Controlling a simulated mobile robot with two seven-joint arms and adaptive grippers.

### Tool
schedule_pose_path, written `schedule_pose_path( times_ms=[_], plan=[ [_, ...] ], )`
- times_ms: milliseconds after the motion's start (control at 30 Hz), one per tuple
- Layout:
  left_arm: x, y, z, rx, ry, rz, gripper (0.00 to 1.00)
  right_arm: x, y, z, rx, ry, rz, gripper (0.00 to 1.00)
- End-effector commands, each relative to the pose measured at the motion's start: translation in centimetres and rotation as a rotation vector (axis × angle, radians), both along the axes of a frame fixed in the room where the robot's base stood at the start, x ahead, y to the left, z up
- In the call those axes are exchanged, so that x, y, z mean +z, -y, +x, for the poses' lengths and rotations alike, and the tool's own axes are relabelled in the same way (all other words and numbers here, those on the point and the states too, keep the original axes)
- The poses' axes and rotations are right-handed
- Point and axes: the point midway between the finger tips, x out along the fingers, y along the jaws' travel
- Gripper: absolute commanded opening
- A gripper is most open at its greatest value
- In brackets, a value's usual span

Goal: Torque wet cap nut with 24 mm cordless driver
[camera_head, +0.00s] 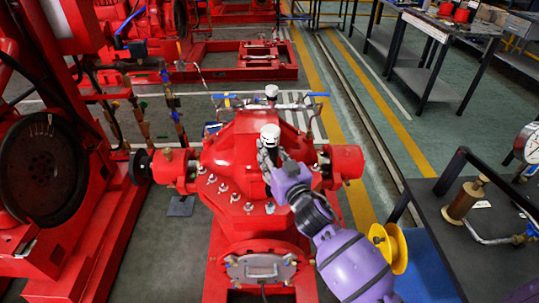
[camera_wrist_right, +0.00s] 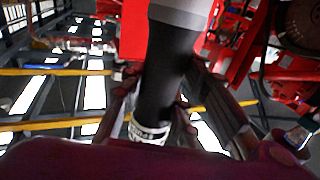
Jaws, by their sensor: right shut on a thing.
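My right gripper (camera_head: 270,168) is above the middle of the red pump casing (camera_head: 230,155). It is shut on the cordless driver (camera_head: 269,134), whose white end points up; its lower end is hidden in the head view. In the right wrist view, the driver's black handle (camera_wrist_right: 168,75) passes between the fingers of my right gripper (camera_wrist_right: 165,108), with a grey collar and a white band at its ends. Several pale cap nuts line the casing flange, one of them a cap nut (camera_head: 249,207) at the front. I cannot tell which is wet. My left gripper is out of view.
A dark bench (camera_head: 480,215) with a brass fitting (camera_head: 465,197) and a gauge (camera_head: 527,143) stands at the right. A red engine frame (camera_head: 95,245) with a round black wheel (camera_head: 42,170) is at the left. Pipework with blue-handled valves (camera_head: 318,95) runs behind the casing.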

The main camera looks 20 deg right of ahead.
Motion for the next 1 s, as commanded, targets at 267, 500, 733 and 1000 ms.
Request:
schedule_pose_path(
  times_ms=[267, 500, 733, 1000],
  plan=[
    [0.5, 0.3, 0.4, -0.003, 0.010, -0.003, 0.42, 0.6, -0.1, 0.0, 0.001, 0.007, 0.001, 0.00],
    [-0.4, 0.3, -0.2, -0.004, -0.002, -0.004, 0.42, -1.2, -0.1, -0.1, 0.000, 0.002, 0.002, 0.00],
    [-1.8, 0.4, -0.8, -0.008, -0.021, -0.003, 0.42, -3.2, 0.0, -0.1, 0.000, 0.003, 0.000, 0.00],
    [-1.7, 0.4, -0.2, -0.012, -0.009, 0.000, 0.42, -4.1, -0.1, 0.0, 0.001, 0.006, 0.002, 0.00]
  ],
)
